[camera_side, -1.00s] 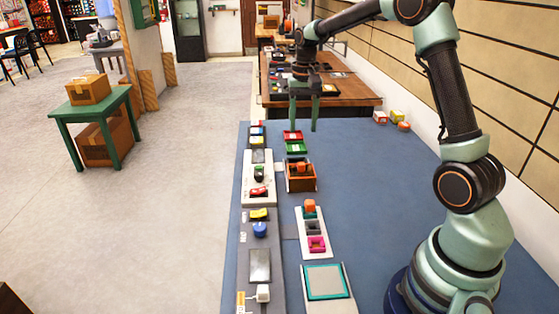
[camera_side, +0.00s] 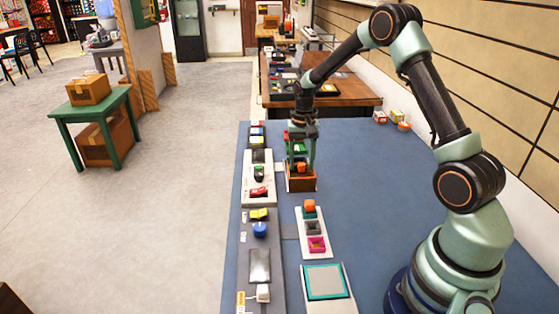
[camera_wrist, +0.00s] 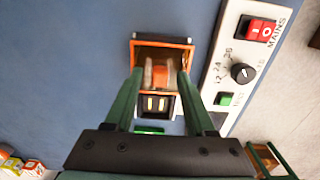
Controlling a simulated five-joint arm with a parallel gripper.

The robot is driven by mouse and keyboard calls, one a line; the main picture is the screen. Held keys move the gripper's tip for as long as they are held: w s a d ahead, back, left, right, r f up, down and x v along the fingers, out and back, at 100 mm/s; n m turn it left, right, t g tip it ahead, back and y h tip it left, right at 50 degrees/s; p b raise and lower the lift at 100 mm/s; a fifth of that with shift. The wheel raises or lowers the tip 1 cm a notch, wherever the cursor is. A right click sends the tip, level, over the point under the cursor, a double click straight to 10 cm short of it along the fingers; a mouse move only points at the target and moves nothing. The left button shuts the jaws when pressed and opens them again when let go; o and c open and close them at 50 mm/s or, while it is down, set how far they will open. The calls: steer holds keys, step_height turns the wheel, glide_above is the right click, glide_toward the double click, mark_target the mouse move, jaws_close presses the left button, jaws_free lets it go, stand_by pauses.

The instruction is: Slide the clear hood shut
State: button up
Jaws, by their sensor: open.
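An open-topped brown box with an orange rim (camera_side: 300,186) stands on the blue bench, and it also shows in the wrist view (camera_wrist: 161,40). An orange block (camera_side: 301,168) is in or at the box; in the wrist view a blurred orange and greyish shape (camera_wrist: 160,74) lies between my fingertips. I cannot make out the clear hood's edges or whether that shape is part of it. My gripper (camera_side: 300,167) points down over the box, its green fingers apart on either side of that shape in the wrist view (camera_wrist: 160,80). I cannot tell whether they touch anything.
A white switch panel (camera_wrist: 243,70) with a red mains switch and a black knob stands close beside the box. A black part with two pale marks (camera_wrist: 155,105) adjoins the box.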

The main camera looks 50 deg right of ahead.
jaws_close()
stand_by(1.5)
